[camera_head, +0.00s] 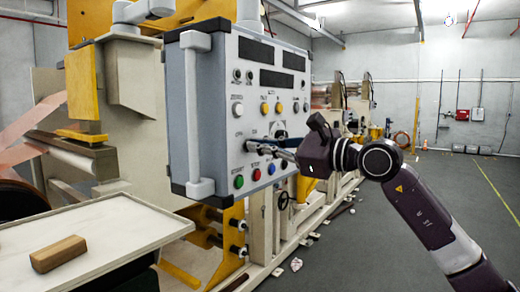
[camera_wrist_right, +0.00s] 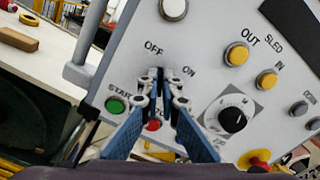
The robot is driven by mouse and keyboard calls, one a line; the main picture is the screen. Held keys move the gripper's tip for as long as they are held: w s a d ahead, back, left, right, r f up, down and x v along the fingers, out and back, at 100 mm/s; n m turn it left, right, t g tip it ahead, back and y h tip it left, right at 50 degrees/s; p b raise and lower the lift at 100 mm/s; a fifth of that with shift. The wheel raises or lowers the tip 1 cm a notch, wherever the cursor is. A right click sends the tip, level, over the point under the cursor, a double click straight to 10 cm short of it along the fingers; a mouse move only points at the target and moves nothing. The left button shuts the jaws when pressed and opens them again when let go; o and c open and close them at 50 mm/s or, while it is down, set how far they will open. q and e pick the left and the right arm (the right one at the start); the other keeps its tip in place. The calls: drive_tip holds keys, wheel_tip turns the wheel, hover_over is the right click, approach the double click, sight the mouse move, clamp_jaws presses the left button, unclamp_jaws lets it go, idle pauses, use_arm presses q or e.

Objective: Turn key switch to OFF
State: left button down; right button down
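The grey and white control panel (camera_head: 250,110) stands in the middle of the head view. It also fills much of the right wrist view (camera_wrist_right: 205,75). The key switch lies between the printed words OFF and ON in the right wrist view; the fingertips mostly hide it, so its turn position is unclear. My right gripper (camera_head: 270,149) reaches the panel's lower front from the right. Its blue fingers converge at the key switch in the right wrist view (camera_wrist_right: 161,84), with a narrow dark gap between the tips. I cannot tell whether they grip the key. My left gripper is not in view.
A green button (camera_wrist_right: 116,105) and a red button (camera_wrist_right: 153,125) sit just below the fingertips. A black dial (camera_wrist_right: 232,119) and yellow buttons lie to the right. A white table (camera_head: 90,235) with a wooden block (camera_head: 58,254) stands at left. Floor at right is clear.

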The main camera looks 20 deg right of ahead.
idle(0.3)
drive_tip(key=c, duration=2.2)
unclamp_jaws()
drive_tip(key=v, duration=1.2)
drive_tip(key=shift+d, duration=0.1)
